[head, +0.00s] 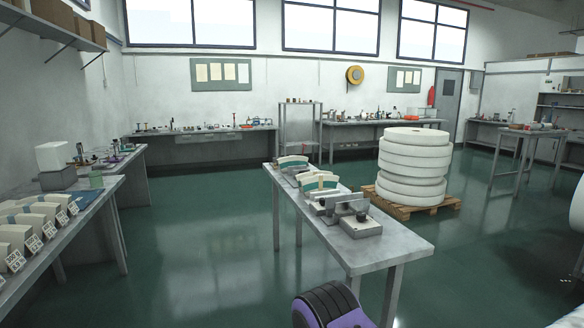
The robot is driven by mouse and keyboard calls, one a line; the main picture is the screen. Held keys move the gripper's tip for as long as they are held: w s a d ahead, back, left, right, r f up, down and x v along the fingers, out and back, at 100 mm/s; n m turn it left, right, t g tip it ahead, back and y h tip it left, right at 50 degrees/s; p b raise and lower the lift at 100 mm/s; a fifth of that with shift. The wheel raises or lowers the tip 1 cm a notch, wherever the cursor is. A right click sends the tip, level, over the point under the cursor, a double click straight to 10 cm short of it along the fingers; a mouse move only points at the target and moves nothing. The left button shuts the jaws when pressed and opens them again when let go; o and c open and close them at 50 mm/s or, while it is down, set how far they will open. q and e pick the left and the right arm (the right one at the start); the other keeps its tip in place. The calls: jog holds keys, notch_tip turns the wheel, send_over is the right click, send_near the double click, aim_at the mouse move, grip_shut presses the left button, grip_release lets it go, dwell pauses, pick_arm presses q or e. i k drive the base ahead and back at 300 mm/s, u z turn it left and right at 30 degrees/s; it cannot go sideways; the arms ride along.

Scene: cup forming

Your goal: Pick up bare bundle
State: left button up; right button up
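Two curved, fan-shaped white and teal bundles stand on the middle table (395,246). The far bundle (292,161) is near the back end, and the near bundle (319,182) has a tan upright strip at its middle. Part of each is hidden by things around it. I cannot tell from here which bundle is bare. A row of several cream bundles (32,218) with printed cards in front lies on the left bench (92,205). Neither of my grippers is in view.
A grey metal device (345,212) sits on the middle table, whose near end is bare. Large white rolls (413,165) are stacked on a wooden pallet (402,205) behind it. A white box (56,156) stands on the left bench. Green floor is open between bench and table.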

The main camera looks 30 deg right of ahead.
aim_at(283, 162)
jog(key=z, duration=0.25)
jog(key=i, duration=6.15)
jog(key=z, duration=1.1)
